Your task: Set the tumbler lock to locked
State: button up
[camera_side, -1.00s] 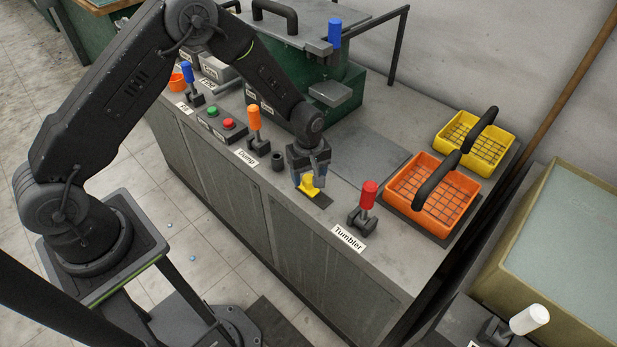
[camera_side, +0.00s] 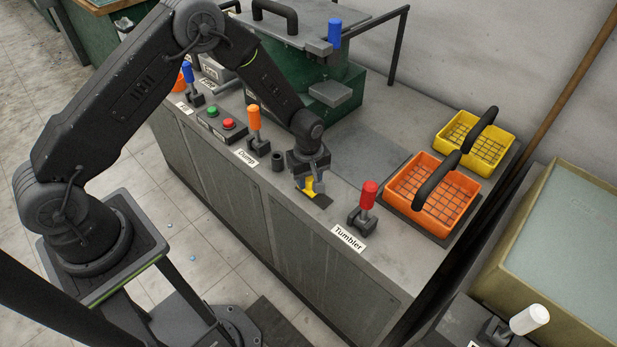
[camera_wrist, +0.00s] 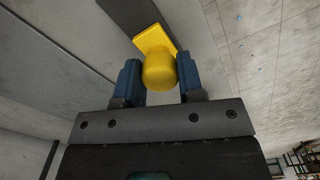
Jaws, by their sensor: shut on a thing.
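A yellow piece (camera_side: 308,186) lies low at a dark plate (camera_side: 322,201) on the grey bench top. In the wrist view it shows a rounded yellow knob (camera_wrist: 159,72) with a flat yellow part behind it. My gripper (camera_side: 314,186) points down over the plate and is shut on the yellow knob, one finger on each side. The fingers partly hide the yellow piece in the side view. The red-handled lever (camera_side: 369,195) stands upright to the right of my gripper, behind the "Tumbler" label (camera_side: 348,239). The lock's setting cannot be told.
An orange basket (camera_side: 389,197) and a yellow basket (camera_side: 447,129) with dark handles stand at the right of the bench. A dark cup-like part (camera_side: 278,160) and the orange-handled lever (camera_side: 254,118) are left of my gripper.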

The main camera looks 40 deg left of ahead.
aim_at(321, 200)
grip_shut()
jog(key=shift+d, duration=2.3)
jog(key=o, duration=0.9)
grip_release()
jog(key=shift+a, duration=0.1)
notch_tip(321, 200, up, 14)
